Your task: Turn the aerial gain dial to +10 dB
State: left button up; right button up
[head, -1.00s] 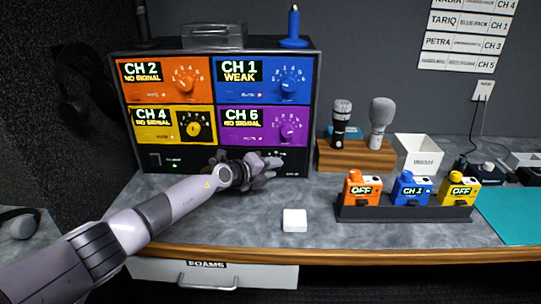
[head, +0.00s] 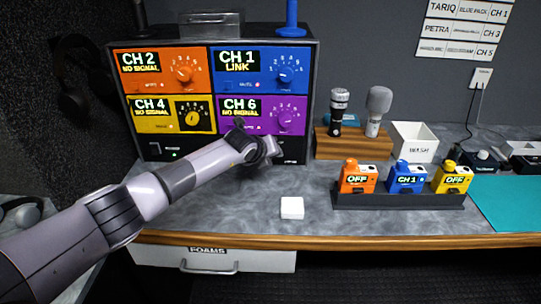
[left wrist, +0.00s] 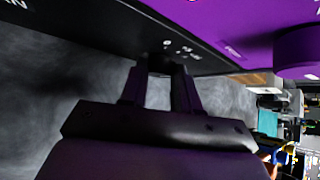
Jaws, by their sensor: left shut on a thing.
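The black receiver rack (head: 137,147) stands at the back left of the bench. Its blue panel (head: 261,72) reads CH 1 LINK; the orange, yellow and purple panels read NO SIGNAL. My left gripper (head: 268,148) is at the rack's lower black strip, below the purple panel. In the left wrist view its fingers (left wrist: 165,70) are closed on a small dark dial (left wrist: 165,57) with white marks just beyond it. The fingers hide most of the dial, and I cannot read its setting. My right gripper is in neither view.
A white box (head: 292,208) lies on the bench in front of the rack. A dark tray (head: 400,202) with orange, blue and yellow packs stands to the right. Two microphones stand in a wooden block (head: 352,146).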

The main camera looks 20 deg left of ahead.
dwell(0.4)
pick_arm(q)
jog(key=o, duration=1.1)
jog(key=shift+c, duration=0.2)
jog(key=d+v, duration=0.1)
jog(key=v, duration=0.6)
jog(key=shift+a, duration=0.4)
jog(key=shift+r, duration=0.1)
